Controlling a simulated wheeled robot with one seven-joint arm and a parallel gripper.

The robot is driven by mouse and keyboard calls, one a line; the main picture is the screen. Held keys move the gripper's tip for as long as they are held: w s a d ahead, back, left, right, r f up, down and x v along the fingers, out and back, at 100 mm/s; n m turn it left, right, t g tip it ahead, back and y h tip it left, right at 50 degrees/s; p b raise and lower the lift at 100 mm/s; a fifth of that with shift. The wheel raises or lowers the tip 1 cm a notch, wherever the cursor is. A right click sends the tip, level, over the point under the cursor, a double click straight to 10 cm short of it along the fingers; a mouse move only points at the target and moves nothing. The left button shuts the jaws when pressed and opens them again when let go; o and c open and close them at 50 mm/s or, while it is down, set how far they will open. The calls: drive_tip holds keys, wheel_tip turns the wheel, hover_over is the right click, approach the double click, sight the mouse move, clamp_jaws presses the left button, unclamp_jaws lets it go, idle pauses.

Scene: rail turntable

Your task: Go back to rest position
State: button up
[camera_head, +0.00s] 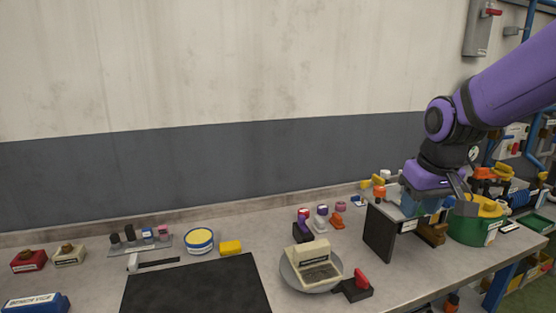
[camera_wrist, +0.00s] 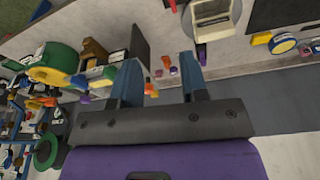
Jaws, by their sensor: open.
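My gripper (camera_head: 440,199) hangs from the purple arm at the right of the head view, above the bench near a dark upright panel (camera_head: 379,236) and a green round container with a yellow top (camera_head: 476,224). In the wrist view my gripper (camera_wrist: 160,64) shows two blue-grey fingers spread apart. Nothing is held between them; small coloured pieces show on the bench beyond. The grey round turntable (camera_head: 287,275) carries a cream block-shaped part, left of my gripper in the head view.
A black mat (camera_head: 195,288) lies at the front centre-left. A yellow block (camera_head: 231,247), a blue-rimmed round tin (camera_head: 200,241) and a grey rack (camera_head: 140,246) stand behind it.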

drive_tip(key=s+d+r+m+t, duration=0.1)
drive_tip(key=s+r, duration=0.2)
drive_tip(key=s, duration=0.6)
drive_tip(key=s+d+r+m+t, duration=0.1)
drive_tip(key=s+r, duration=0.3)
drive_tip(key=s, duration=0.5)
drive_tip(key=shift+d+r+t, duration=0.2)
drive_tip(key=shift+d+t, duration=0.1)
drive_tip(key=shift+d, duration=0.1)
